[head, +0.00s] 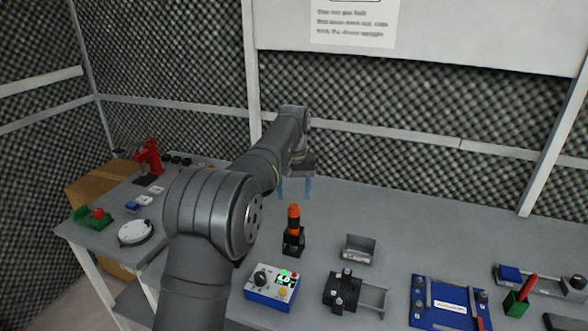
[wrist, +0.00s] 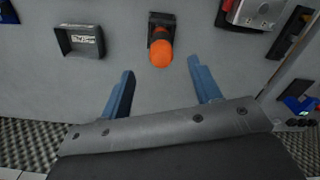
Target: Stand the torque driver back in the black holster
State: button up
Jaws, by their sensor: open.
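The torque driver (head: 293,219), with an orange and dark body, stands upright in the black holster (head: 293,243) on the grey bench. In the wrist view the driver's orange end (wrist: 161,54) points toward the camera and the holster (wrist: 160,20) shows behind it. My gripper (head: 294,188) is open and empty, with its blue fingers apart, above the bench and behind the driver. In the wrist view my gripper (wrist: 168,74) has nothing between its fingers. The driver is just beyond the fingertips, apart from them. How deep it sits in the holster is hidden.
A blue and white control box (head: 272,287) stands in front of the holster. A grey tray (head: 358,249) and a black clamp fixture (head: 343,290) are to the right, with a blue fixture (head: 449,305) farther right. The bench behind the tray is clear.

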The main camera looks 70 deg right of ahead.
aim_at(294, 207)
notch_tip(294, 207, up, 8)
jog(key=shift+f, duration=0.15)
dwell(0.6)
notch_tip(294, 207, down, 18)
jog(key=shift+r, duration=0.25)
dwell(0.4)
jog(key=shift+r, duration=0.1)
notch_tip(294, 207, up, 17)
notch_tip(294, 207, down, 18)
jog(key=shift+r, duration=0.25)
notch_tip(294, 207, up, 6)
jog(key=shift+f, duration=0.1)
dwell(0.6)
